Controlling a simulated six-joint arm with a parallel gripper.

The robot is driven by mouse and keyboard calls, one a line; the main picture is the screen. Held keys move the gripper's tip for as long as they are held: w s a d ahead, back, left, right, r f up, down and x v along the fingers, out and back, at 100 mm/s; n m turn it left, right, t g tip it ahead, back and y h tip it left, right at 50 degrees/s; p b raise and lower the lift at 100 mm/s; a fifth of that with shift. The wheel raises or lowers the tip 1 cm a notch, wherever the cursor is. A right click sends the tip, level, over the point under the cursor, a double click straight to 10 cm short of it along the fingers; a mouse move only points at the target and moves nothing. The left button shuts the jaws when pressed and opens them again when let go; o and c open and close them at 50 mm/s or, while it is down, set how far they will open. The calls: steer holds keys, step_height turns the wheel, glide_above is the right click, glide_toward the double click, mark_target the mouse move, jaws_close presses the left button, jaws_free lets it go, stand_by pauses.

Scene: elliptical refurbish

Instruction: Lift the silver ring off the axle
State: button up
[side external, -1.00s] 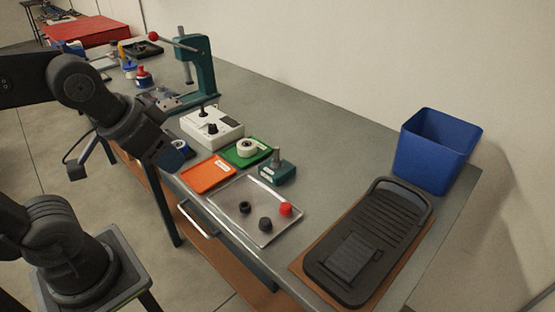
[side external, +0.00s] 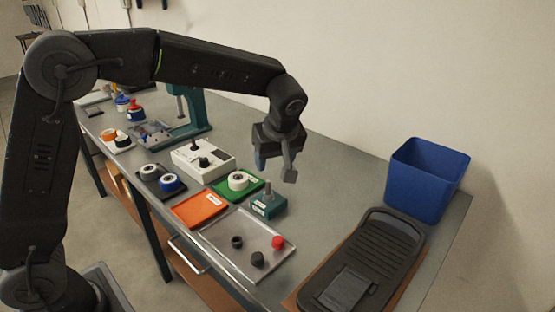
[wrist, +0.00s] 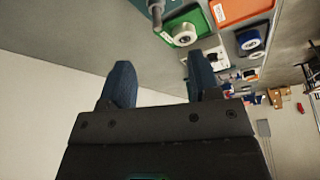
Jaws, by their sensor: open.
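A teal block (side external: 268,206) stands on the bench with a short upright grey axle (side external: 268,189) on top. A silver ring on this axle cannot be told apart from the post at this size. My gripper (side external: 275,167) hangs in the air above and behind the block, apart from it, jaws open and empty. In the wrist view the two dark blue fingers (wrist: 161,80) are spread with nothing between them. The grey axle (wrist: 156,14) and a corner of the teal block show there at the top edge, beyond the fingers.
A green tray (side external: 250,193) with a white ring (side external: 238,181) and an orange tray (side external: 200,209) lie left of the block. A clear tray (side external: 222,246) with caps is in front. A white control box (side external: 203,159) stands behind; a blue bin (side external: 427,180) stands right.

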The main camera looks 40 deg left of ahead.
mark_target(269, 191)
steer(key=shift+n, duration=0.3)
steer(key=x, duration=1.4)
steer(key=shift+w+d+f, duration=0.1)
steer(key=shift+w+f, duration=0.2)
steer(key=shift+w, duration=0.1)
steer(key=c, duration=1)
steer(key=shift+r, duration=3.45)
